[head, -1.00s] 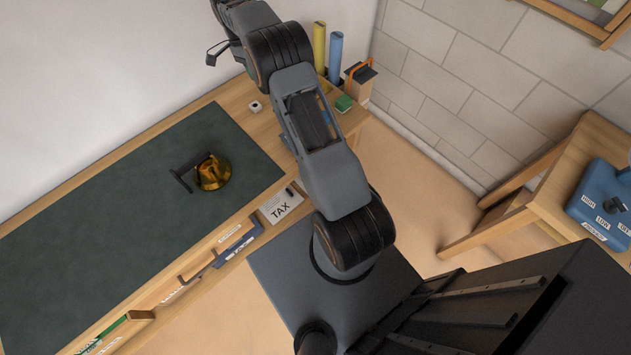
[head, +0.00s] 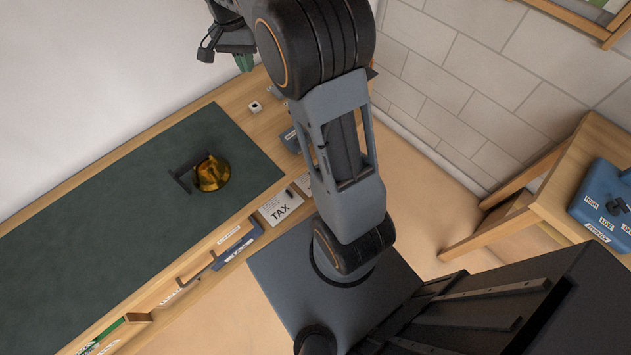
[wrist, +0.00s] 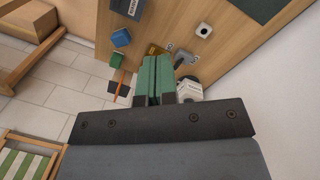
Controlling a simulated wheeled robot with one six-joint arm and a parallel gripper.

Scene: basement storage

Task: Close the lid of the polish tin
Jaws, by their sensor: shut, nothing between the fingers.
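The polish tin (head: 212,174) is a shiny gold-amber round thing on the dark green mat (head: 120,215) in the head view. A dark, angular bracket-like piece (head: 184,176) stands at its left side. The lid's exact angle is too small to tell. My gripper (head: 244,62) shows at the top of the head view, above the back of the bench and well apart from the tin. In the wrist view its green fingers (wrist: 156,78) are pressed together with nothing between them. The tin is not in the wrist view.
A small white block (head: 255,107) sits near the mat's far corner. The wrist view shows a blue block (wrist: 121,37), a green block (wrist: 115,60) and a white labelled container (wrist: 189,91) by the fingers. The mat around the tin is clear.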

